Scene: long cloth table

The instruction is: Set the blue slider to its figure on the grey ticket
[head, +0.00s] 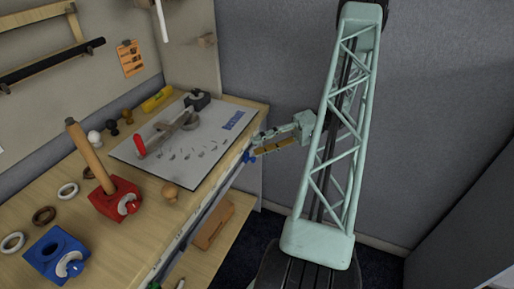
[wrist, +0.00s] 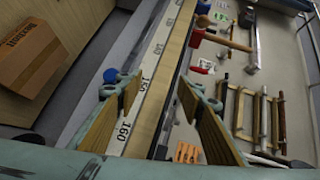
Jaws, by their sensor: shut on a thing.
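The blue slider (head: 248,158) shows as small blue parts at the table's front edge, right at the tips of my gripper (head: 257,147). In the wrist view, my gripper (wrist: 155,84) has its two wood-coloured fingers on either side of the scale strip (wrist: 148,72), which reads 150 and 160 near them. Blue parts of the slider (wrist: 110,75) show by the left fingertip. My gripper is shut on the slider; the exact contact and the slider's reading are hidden. I cannot make out a grey ticket; an orange ticket (head: 130,58) hangs on the wall panel.
A grey board (head: 205,155) with tools lies on the table near my gripper. A red block (head: 106,205) with a wooden handle, a blue block (head: 57,257), a wooden knob (head: 169,192) and several rings stand to the left. A cardboard box (head: 213,226) sits on the lower shelf.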

